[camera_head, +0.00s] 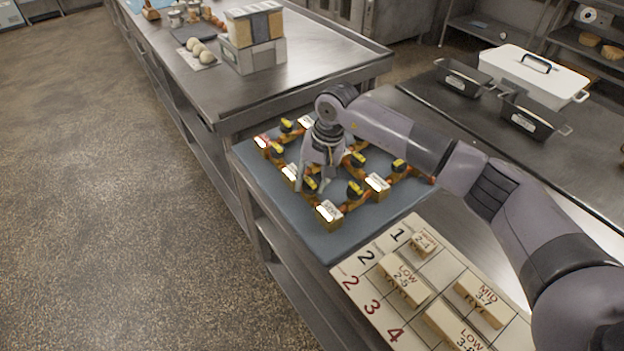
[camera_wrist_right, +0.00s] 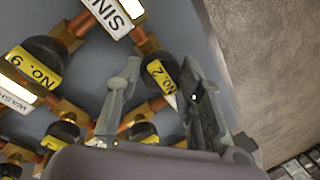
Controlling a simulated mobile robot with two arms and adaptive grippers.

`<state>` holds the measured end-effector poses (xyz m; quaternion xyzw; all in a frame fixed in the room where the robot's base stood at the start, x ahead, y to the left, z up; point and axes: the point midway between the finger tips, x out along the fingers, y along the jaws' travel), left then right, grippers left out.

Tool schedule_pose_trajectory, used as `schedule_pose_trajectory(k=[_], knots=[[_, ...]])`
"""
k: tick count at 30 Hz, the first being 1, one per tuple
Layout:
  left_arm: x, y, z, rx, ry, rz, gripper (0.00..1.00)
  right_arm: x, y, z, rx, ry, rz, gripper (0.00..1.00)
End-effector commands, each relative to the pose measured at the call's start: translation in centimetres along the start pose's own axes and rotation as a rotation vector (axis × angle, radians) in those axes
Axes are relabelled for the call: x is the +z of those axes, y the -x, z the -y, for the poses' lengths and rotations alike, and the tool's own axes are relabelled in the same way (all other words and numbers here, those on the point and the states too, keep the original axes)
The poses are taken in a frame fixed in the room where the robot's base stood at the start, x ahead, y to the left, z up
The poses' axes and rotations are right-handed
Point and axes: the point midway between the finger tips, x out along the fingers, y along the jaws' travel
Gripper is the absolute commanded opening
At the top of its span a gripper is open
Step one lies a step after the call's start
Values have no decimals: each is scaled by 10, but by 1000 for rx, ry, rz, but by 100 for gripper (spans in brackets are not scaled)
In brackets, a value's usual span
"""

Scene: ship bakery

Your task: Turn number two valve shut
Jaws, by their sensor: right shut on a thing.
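A grey-blue board (camera_head: 340,238) carries copper pipes, wooden blocks with labels and several black valve knobs with yellow bands. The valve marked No. 2 (camera_wrist_right: 160,76) shows between the two fingers of my right gripper (camera_wrist_right: 165,88) in the wrist view. My right gripper (camera_head: 312,186) reaches down onto the board in the head view and is shut on this valve, which also shows there as a black and yellow knob (camera_head: 311,184). My left gripper is not in view.
A numbered board (camera_head: 371,257) with several labelled wooden blocks lies in front of the valve board. Other knobs, such as one at the board's right (camera_head: 399,165), stand close around my gripper. Black pans (camera_head: 535,118) and a white lidded pan (camera_head: 532,75) stand at the right.

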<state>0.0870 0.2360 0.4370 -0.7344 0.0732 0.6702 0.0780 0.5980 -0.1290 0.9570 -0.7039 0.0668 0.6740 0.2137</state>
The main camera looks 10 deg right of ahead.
Motion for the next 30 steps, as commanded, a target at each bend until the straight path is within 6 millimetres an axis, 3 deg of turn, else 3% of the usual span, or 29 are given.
schedule_pose_trajectory(k=[11,30], knots=[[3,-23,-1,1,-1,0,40,0,-4,-2,1,-151,-35,7],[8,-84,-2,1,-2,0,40,4,-5,-2,2,-729,-161,7]])
